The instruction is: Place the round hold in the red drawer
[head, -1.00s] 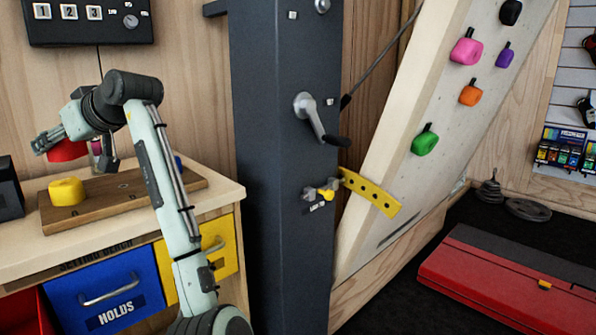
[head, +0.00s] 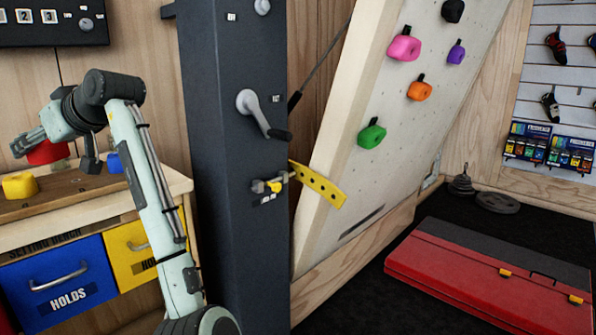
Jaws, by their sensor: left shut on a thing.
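My left gripper (head: 50,146) is shut on a red rounded hold (head: 47,153) and carries it above the bench top, at the left of the head view. The fingers hide part of the hold. A thin red sliver, seemingly the red drawer (head: 5,323), shows at the lower left edge; most of it is out of the frame. My right gripper is not in view.
A yellow hold (head: 19,186) and a blue hold (head: 115,163) are on the wooden board. Below are a blue drawer (head: 30,306) and a yellow drawer (head: 122,262), both with handles. A dark post (head: 225,200) with a crank stands to the right, beside the climbing wall (head: 345,190).

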